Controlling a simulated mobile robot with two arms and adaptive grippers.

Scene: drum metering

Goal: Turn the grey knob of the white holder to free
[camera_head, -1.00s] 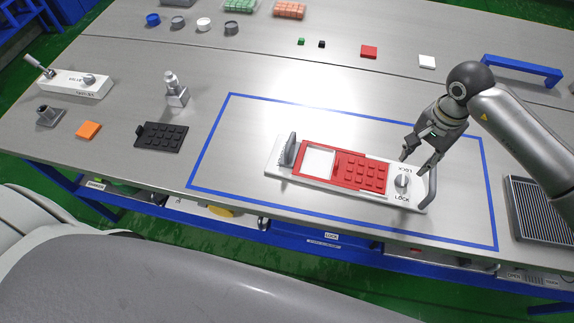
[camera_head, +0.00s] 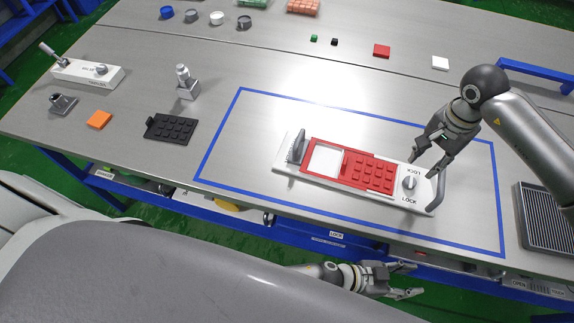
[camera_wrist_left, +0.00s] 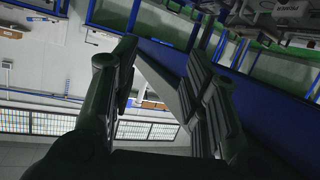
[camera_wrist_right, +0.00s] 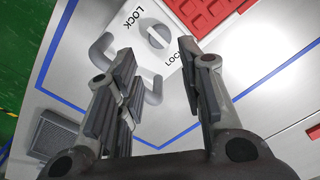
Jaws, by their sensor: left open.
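The white holder (camera_head: 437,191) lies inside the blue taped rectangle, with a red keypad piece (camera_head: 371,172) seated on it. Its grey knob (camera_head: 409,182) is near the right end, with "LOCK" printed on either side of it. The knob also shows in the right wrist view (camera_wrist_right: 154,33), beyond the fingertips. My right gripper (camera_head: 426,158) is open and empty, just above and behind the knob, apart from it. My left gripper (camera_head: 408,281) is open and empty, low in front of the table's front edge; the left wrist view (camera_wrist_left: 165,55) shows nothing between its fingers.
A grey handle (camera_head: 440,190) stands at the holder's right end and a grey upright plate (camera_head: 297,147) at its left. A black keypad (camera_head: 171,128) and orange square (camera_head: 99,120) lie left. A ribbed grey tray (camera_head: 545,215) is at the right.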

